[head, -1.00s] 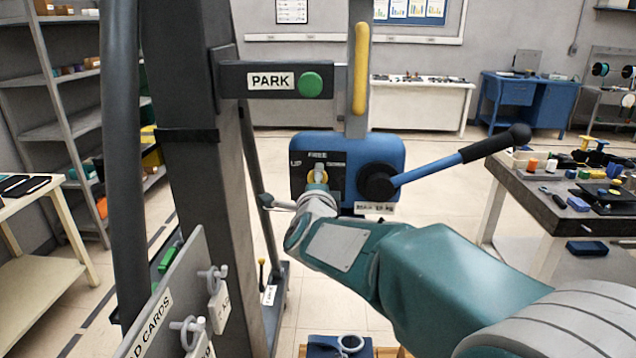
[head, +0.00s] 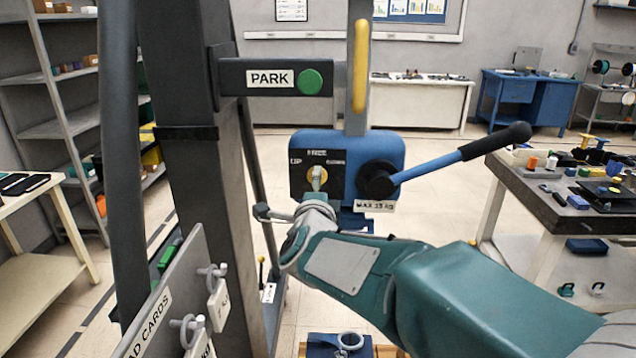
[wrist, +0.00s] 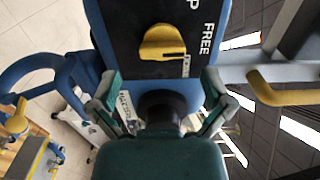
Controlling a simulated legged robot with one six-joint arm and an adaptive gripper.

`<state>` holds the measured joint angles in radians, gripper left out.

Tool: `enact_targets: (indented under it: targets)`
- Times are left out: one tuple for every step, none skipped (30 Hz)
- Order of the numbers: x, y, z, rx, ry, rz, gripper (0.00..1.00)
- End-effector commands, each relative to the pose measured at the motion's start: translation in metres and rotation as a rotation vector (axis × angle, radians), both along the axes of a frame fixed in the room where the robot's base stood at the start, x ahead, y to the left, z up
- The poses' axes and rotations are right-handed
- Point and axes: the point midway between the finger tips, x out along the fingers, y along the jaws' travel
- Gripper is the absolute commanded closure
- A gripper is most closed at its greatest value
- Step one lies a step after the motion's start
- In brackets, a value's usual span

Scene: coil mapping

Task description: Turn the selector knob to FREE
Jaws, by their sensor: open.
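The selector knob (head: 316,178) is on the dark plate of the blue hoist box (head: 395,148), on a yellow disc. Its pale handle stands about upright in the head view, beneath the blurred FREE label (head: 317,152). In the wrist view the knob (wrist: 163,43) looks yellow, with FREE (wrist: 208,38) to its right; its exact pointing is hard to tell. My gripper (wrist: 160,85) is open, its two green-grey fingers spread wide, with the knob ahead of it and not between the fingertips.
A blue lever (head: 455,160) with a black ball end sticks out right of the box. The PARK arm (head: 270,78) with a green button is above. A grey post (head: 190,180) stands left, near my wrist. A card board (head: 180,290) is at lower left.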

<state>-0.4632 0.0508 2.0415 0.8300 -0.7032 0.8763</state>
Motion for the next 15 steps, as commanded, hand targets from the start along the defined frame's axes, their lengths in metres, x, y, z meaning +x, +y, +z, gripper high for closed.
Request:
enact_targets:
  targets:
    - [-0.013, 0.001, 0.001, 0.000, 0.000, 0.004, 0.00]
    - [-0.019, 0.002, 0.001, 0.000, -0.001, 0.004, 0.00]
    - [-0.028, 0.002, 0.000, 0.001, 0.000, 0.003, 0.00]
    - [-0.034, 0.002, 0.001, 0.002, -0.001, 0.003, 0.00]
    - [-0.040, 0.003, 0.000, 0.001, 0.000, 0.004, 0.00]
    - [-0.048, 0.003, 0.000, 0.000, 0.000, 0.004, 0.00]
    - [-0.053, 0.003, 0.000, 0.000, 0.000, 0.002, 0.00]
    - [-0.058, 0.003, 0.000, 0.001, 0.000, 0.003, 0.00]
    - [-0.064, 0.004, 0.000, 0.001, 0.000, 0.004, 0.00]
    - [-0.068, 0.004, -0.001, 0.000, 0.001, 0.003, 0.00]
    - [-0.072, 0.004, -0.001, 0.000, 0.001, 0.002, 0.00]
    - [-0.075, 0.004, -0.001, -0.001, 0.001, 0.002, 0.00]
    - [-0.078, 0.004, -0.001, -0.001, 0.001, 0.002, 0.00]
    - [-0.079, 0.004, -0.001, -0.001, 0.001, 0.001, 0.00]
    - [-0.081, 0.004, -0.002, -0.001, 0.002, 0.000, 0.00]
